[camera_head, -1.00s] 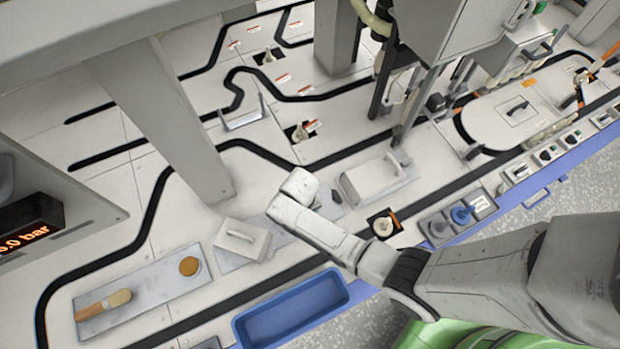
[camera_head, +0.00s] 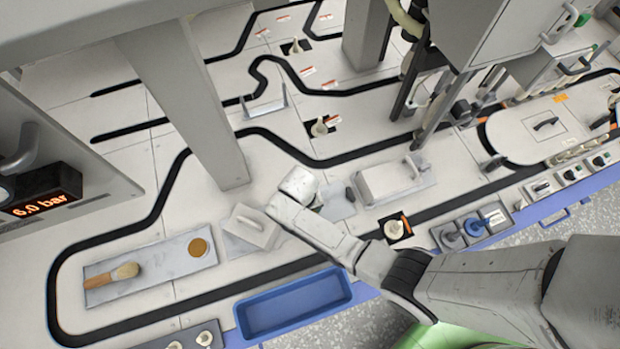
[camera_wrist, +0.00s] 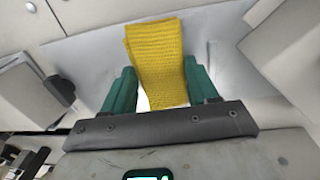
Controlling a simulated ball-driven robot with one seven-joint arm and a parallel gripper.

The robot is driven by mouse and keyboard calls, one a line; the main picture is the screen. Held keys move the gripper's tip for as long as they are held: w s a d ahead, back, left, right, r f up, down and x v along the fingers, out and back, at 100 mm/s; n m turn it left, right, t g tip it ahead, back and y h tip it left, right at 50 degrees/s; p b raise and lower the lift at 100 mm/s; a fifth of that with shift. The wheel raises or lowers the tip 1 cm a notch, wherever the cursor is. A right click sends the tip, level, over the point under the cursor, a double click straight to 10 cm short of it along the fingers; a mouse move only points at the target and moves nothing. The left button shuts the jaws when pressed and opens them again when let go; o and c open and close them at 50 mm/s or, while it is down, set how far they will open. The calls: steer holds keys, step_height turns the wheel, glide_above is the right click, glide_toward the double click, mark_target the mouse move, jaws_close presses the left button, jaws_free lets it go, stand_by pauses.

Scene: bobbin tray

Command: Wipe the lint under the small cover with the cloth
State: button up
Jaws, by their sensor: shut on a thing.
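My gripper (camera_wrist: 157,68) is shut on a folded yellow cloth (camera_wrist: 157,50), held between its green fingers above a grey metal plate (camera_wrist: 95,45). In the head view my wrist hides the fingers and cloth. A dark grey lump (camera_head: 350,194) lies right of my wrist, also in the wrist view (camera_wrist: 61,90). I cannot tell whether it is the lint.
A larger cover (camera_head: 385,182) stands to the right. A blue tray (camera_head: 243,318) lies in front. At the left, a plate (camera_head: 150,284) bears a brush (camera_head: 122,272) and a round amber disc (camera_head: 198,247). A grey post (camera_head: 195,120) rises behind.

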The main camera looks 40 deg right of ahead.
steer(key=a, duration=0.1)
steer(key=w+a, duration=0.1)
steer(key=shift+w+a+t+y, duration=0.15)
steer(key=shift+a+t+y, duration=0.15)
steer(key=shift+o, duration=0.9)
steer(key=shift+a, duration=0.1)
steer(key=shift+r+p, duration=0.4)
steer(key=shift+p, duration=0.05)
steer(key=shift+c, duration=0.2)
steer(key=shift+a+r+p, duration=0.3)
steer(key=shift+r+p, duration=0.35)
steer(key=shift+a+r+p, duration=0.25)
steer(key=shift+r+p, duration=0.35)
steer(key=shift+c, duration=0.3)
steer(key=r+p, duration=0.2)
steer(key=shift+s+d+r+p, duration=0.2)
steer(key=shift+d+r+p, duration=0.1)
steer(key=shift+r+p, duration=0.1)
steer(key=shift+d+f, duration=0.1)
steer(key=shift+d, duration=0.1)
step_height(320, 180, up, 3)
steer(key=p, duration=0.3)
